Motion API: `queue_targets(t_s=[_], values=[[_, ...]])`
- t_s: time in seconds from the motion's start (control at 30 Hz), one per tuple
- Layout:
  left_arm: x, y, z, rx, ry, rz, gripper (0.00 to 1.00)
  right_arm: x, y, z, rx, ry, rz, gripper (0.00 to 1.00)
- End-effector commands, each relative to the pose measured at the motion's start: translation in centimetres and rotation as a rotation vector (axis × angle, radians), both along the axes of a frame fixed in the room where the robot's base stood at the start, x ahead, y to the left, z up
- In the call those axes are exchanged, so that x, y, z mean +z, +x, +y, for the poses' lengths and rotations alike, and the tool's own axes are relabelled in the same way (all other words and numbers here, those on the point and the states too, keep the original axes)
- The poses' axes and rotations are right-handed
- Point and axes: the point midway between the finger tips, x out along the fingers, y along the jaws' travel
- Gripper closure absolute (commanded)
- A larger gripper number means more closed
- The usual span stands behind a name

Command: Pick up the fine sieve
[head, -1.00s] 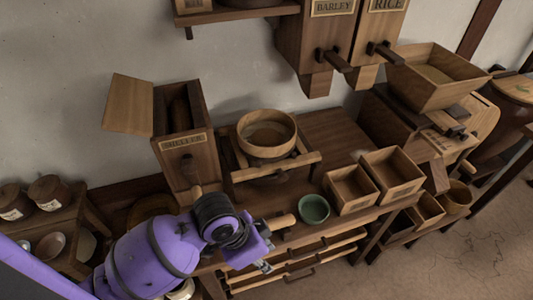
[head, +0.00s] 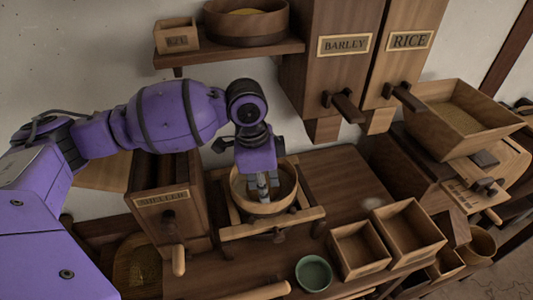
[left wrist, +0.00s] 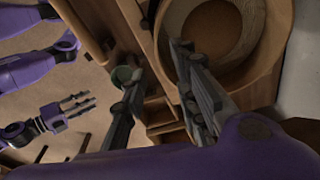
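A round wooden-rimmed sieve (head: 288,184) sits on a wooden frame stand on the bench, below the wall shelf; I cannot read whether it is the fine one. In the left wrist view its pale rim (left wrist: 254,65) and brown mesh floor (left wrist: 213,30) show at the top. My left gripper (head: 263,192) points down over the sieve at its near side. In the left wrist view the left gripper's fingers (left wrist: 155,80) are spread, with nothing held between them. My right gripper (left wrist: 85,106) shows at the left of the left wrist view, fingers apart and empty.
A sheller box (head: 160,200) stands left of the sieve. A green bowl (head: 313,272) and open wooden boxes (head: 360,248) stand to the right. Barley and rice bins (head: 345,45) hang above. A shelf (head: 228,52) holds another round wooden vessel (head: 246,25).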

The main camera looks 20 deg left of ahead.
Motion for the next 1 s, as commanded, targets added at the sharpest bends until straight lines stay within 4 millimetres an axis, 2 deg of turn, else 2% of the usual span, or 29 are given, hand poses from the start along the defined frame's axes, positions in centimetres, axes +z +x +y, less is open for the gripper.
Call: queue_targets(t_s=[0.2,0.33,0.6,0.87,1.0], values=[[-2.4,0.1,-0.2,0.001,-0.001,0.004,0.73,-2.1,-3.2,-0.6,-0.004,-0.008,0.066,0.6],[-3.3,0.1,-0.2,0.001,0.0,0.003,0.73,-2.3,-3.9,-1.0,0.0,-0.017,0.077,0.6],[-7.1,0.4,-0.4,0.001,0.0,0.003,0.73,-1.7,-2.9,-1.1,0.005,-0.021,0.057,0.6],[-7.7,0.5,-0.4,0.0,0.0,-0.001,0.73,-1.3,-1.8,-0.7,0.003,-0.012,0.038,0.6],[-7.7,0.5,-0.4,0.0,0.0,-0.001,0.9,-1.3,-1.9,-0.6,-0.001,-0.01,0.04,0.6]])
